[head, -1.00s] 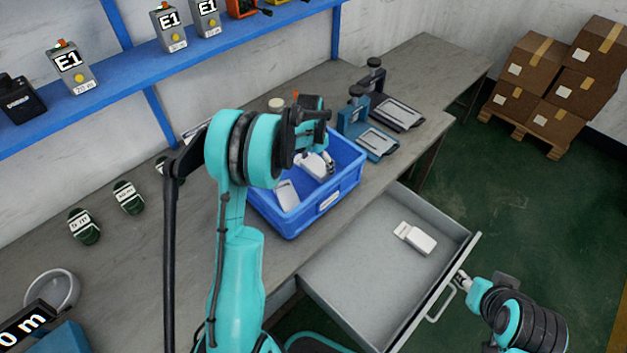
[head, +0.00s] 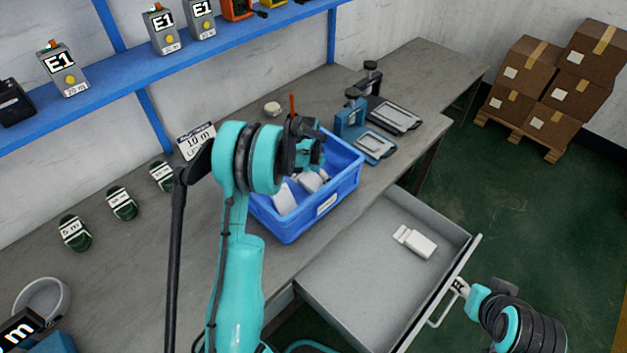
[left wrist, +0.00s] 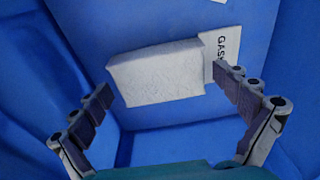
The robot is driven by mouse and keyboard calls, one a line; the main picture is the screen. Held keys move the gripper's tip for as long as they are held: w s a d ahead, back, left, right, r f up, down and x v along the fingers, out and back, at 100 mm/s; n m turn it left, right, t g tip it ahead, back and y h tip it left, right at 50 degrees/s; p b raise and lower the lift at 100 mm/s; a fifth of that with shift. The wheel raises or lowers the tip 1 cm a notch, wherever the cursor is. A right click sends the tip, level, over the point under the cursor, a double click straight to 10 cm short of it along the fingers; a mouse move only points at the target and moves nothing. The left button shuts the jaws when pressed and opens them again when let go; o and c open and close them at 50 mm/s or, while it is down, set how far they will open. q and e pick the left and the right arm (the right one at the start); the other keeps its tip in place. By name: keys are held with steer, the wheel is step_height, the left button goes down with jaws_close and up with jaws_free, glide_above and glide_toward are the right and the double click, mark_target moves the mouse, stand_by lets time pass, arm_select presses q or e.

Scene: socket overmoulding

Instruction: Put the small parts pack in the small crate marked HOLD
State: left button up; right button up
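A blue crate (head: 292,228) stands on the bench with white packs inside; the writing on its front label is not readable in the head view. One white pack (head: 284,200) lies at the crate's near left, and another (head: 311,182) lies under my left gripper (head: 312,160). In the left wrist view, a white pack (left wrist: 158,75) with a label starting "GAS" lies against blue surfaces. My left gripper (left wrist: 163,84) is open, its fingers near the pack's two ends. My right gripper (head: 459,285) is at the drawer handle; its finger state is unclear. No HOLD mark is readable.
An open grey drawer (head: 360,290) below the bench holds a white pack (head: 415,242). Blue and black clamp-like fixtures (head: 375,145) stand right of the crate. Green coils (head: 122,203) and a white bowl (head: 42,300) are on the left. A blue shelf (head: 130,90) runs above.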

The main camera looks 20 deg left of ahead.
mark_target(311, 184)
arm_select(q)
steer(key=shift+r, duration=0.1)
steer(key=shift+r+p, duration=0.3)
steer(key=s+d+r+n+t+p, duration=0.1)
steer(key=s+d+r+p, duration=0.15)
steer(key=r, duration=0.75)
steer(key=s+d+r+p, duration=0.15)
steer(key=s+r, duration=0.25)
steer(key=r, duration=0.5)
steer(key=s+d+r+n+t, duration=0.1)
steer(key=s+d, duration=0.3)
steer(key=s, duration=0.6)
steer(key=s+d+r+n+t, duration=0.2)
steer(key=s+d, duration=0.3)
steer(key=s, duration=0.5)
steer(key=shift+s+r+t+b, duration=0.35)
steer(key=shift+s+t+b, duration=0.05)
steer(key=shift+t, duration=0.5)
